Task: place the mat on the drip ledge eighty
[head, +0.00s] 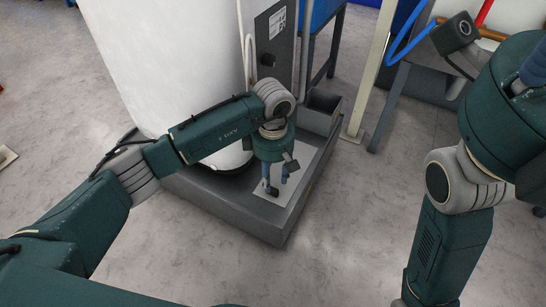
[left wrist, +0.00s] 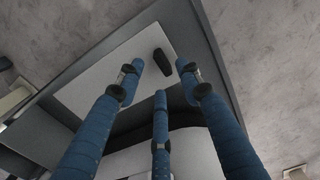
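A flat light grey sheet, which looks like the mat (head: 305,163), lies on the dark grey tray-like ledge (head: 230,212) at the foot of a white tank. The left wrist view also shows the sheet (left wrist: 92,86) and the ledge's rim (left wrist: 213,57). A small black block (left wrist: 162,62) lies on the sheet. My left gripper (head: 273,188) points down over the sheet. Its blue fingers (left wrist: 160,78) are spread apart with nothing between them; contact with the sheet cannot be told. My right arm is at the right; its gripper is mostly out of the picture, with perhaps a blue part (head: 536,66) showing.
The large white tank (head: 165,65) stands on the ledge behind my left arm. A dark panel with a numbered label (head: 277,22) and a small dark open box (head: 320,110) stand behind the gripper. A cream post (head: 370,75) and a bench are farther right. The front floor is clear.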

